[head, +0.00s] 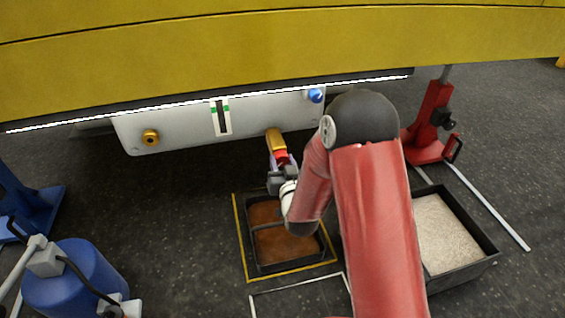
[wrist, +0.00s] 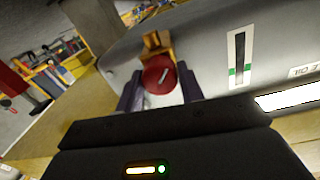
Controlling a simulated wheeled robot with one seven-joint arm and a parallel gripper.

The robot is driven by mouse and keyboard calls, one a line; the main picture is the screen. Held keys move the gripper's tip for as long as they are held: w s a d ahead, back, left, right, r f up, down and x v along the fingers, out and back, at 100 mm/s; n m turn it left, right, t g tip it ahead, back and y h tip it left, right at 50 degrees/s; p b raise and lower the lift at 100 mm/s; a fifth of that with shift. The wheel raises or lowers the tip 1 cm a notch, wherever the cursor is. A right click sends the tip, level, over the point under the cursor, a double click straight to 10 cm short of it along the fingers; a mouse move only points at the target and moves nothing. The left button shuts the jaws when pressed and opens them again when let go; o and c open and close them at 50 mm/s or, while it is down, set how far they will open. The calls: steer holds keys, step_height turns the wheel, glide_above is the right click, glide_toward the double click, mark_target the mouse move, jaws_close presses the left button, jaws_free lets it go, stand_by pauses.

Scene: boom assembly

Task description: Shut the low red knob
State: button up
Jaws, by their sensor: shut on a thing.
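The low red knob (head: 281,156) sits at the end of a brass valve body (head: 274,139) under the light grey tank. In the wrist view the red knob (wrist: 156,74) is round, with a slanted white mark on its face. My gripper (head: 279,166) reaches up to it from below, and its purple fingers (wrist: 160,86) stand on both sides of the knob, shut on it. The brass valve body (wrist: 156,43) shows behind the knob. In the head view the fingers are small and partly covered by my wrist.
A sight gauge (head: 220,117), a blue knob (head: 315,95) and a brass fitting (head: 150,138) are on the tank. A tray of brown liquid (head: 248,262) lies below my gripper. A tray of pale granules (head: 492,250) and a red jack stand (head: 430,125) are right; a blue canister (head: 75,280) is left.

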steer(key=shift+f, duration=0.1)
steer(key=o, duration=1)
steer(key=v, duration=0.7)
steer(key=shift+s+d, duration=0.1)
steer(key=shift+s, duration=0.3)
